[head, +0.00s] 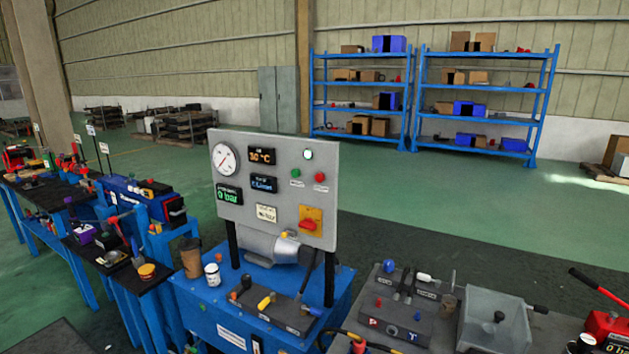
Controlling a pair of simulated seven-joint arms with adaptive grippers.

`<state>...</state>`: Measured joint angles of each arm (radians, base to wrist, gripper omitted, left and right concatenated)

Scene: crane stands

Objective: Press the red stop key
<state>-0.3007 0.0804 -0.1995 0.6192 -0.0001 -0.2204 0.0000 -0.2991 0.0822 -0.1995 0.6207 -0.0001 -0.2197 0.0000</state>
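The grey control panel (262,214) stands upright on two black posts above a blue machine base. The red stop key (320,177) is a small round red button at the panel's upper right. A green button (295,174) sits just left of it, and a lit lamp (308,154) sits above them. A red rotary switch on a yellow plate (310,221) is lower on the same panel. Neither of my grippers shows in the head view, and nothing covers the red key.
A grey bench with levers (398,308) and a clear box (495,318) stand at the front right. Blue workbenches with tools (110,255) line the left. Blue shelves (480,100) stand far back. Green floor (440,205) is open behind the panel.

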